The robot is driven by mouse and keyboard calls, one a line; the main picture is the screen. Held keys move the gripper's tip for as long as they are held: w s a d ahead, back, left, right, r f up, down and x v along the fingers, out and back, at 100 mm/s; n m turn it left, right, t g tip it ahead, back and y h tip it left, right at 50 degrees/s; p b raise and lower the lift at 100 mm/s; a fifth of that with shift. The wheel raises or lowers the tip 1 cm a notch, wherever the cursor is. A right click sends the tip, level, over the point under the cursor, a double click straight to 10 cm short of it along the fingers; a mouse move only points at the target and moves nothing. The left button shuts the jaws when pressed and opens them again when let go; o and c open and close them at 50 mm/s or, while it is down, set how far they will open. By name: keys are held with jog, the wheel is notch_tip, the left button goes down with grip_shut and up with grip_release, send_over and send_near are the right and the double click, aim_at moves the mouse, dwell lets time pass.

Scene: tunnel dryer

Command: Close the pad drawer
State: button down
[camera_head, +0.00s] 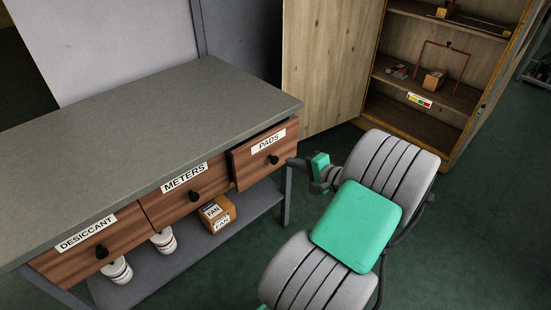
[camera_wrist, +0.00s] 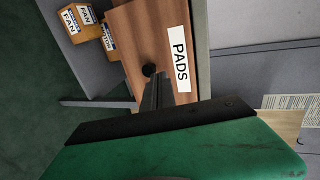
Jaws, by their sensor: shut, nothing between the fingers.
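The pad drawer (camera_head: 243,168) has a brown wooden front with a white PADS label and a dark round knob. It is at the right end of the workbench and stands out a little past its neighbour, so it is partly open. It also shows in the wrist view (camera_wrist: 133,40). My gripper (camera_head: 291,162) is shut and empty, just right of the knob. In the wrist view its dark fingers (camera_wrist: 153,88) point at the drawer front close to the knob (camera_wrist: 149,69); I cannot tell whether they touch it.
The METERS drawer (camera_head: 165,207) and DESICCANT drawer (camera_head: 75,262) appear flush. The lower shelf (camera_head: 182,258) holds FAN boxes (camera_head: 228,216) and white containers (camera_head: 163,242). An open wooden cabinet (camera_head: 409,122) stands behind my arm. Green floor (camera_head: 480,240) is clear at right.

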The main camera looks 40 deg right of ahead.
aim_at(268, 152)
jog(key=b+x, duration=0.1)
jog(key=x, duration=0.8)
jog(key=shift+w+d+b, duration=0.25)
jog(key=shift+w+b, duration=0.05)
jog(key=shift+w, duration=0.05)
